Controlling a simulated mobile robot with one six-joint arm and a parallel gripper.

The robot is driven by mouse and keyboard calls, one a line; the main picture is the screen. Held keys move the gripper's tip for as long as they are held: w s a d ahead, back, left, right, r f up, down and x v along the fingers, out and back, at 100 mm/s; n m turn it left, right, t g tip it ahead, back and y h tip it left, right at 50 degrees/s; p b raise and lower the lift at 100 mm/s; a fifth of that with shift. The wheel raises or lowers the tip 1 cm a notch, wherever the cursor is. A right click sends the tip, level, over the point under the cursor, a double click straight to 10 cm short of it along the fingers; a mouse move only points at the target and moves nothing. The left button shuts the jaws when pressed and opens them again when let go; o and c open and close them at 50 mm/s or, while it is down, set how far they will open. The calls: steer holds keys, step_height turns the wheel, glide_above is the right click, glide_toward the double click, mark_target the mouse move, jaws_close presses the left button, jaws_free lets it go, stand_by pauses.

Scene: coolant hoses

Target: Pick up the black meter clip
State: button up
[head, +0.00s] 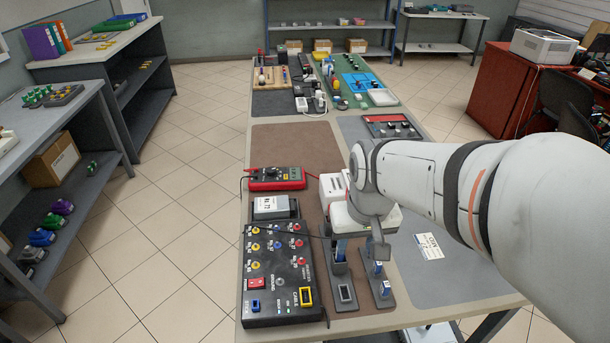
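The red meter (276,179) lies on the brown mat, with a thin dark lead curving off its left end. I cannot make out the black meter clip for certain. A thin dark lead crosses the black panel (280,320) and runs toward my gripper. My white arm reaches in from the right and points down over the table. My gripper (378,247) is at its lower end, right of the black panel and above the dark holders. The wrist hides much of it, so its fingers and any held thing are unclear.
The black panel carries coloured jacks. A grey-white box (272,207) stands between it and the meter. Dark upright holders (344,294) with blue-marked pieces stand close below my gripper. A white card (429,246) lies on the grey mat (450,275), which is otherwise mostly clear.

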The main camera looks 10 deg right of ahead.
steer(key=shift+g, duration=0.6)
steer(key=w+f, duration=0.1)
steer(key=w, duration=0.1)
steer(key=w+f+p, duration=0.1)
steer(key=w, duration=0.2)
steer(key=w+f, duration=0.1)
steer(key=w, duration=0.2)
steer(key=shift+w+f, duration=0.15)
steer(key=shift+f, duration=0.1)
steer(key=shift+g, duration=0.4)
steer(key=w+f+p, duration=0.1)
steer(key=w+f, duration=0.4)
steer(key=w, duration=0.1)
steer(key=shift+w+f, duration=0.1)
steer(key=shift+f, duration=0.3)
steer(key=shift+w+f, duration=0.35)
steer(key=shift+f, duration=0.35)
step_height(320, 180, down, 7)
steer(key=shift+s+a+f+p, duration=0.1)
steer(key=shift+f+p, duration=0.05)
steer(key=shift+p, duration=0.4)
steer(key=shift+c, duration=0.4)
jaws_close()
